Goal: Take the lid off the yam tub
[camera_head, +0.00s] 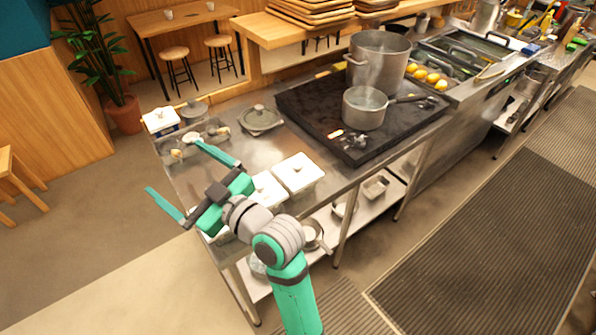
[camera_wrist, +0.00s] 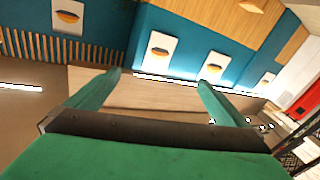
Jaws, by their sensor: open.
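Several white lidded tubs stand on the steel counter (camera_head: 232,140). I cannot tell which one holds yam, as no contents or labels can be read. My gripper (camera_head: 191,180) is open and empty, raised over the counter's left edge, apart from the tubs. In the wrist view my gripper (camera_wrist: 160,82) has nothing between its fingers; no tub shows there.
A black stove (camera_head: 310,100) carries a tall pot (camera_head: 379,58) and a steaming saucepan (camera_head: 365,108). A shelf below holds pans.

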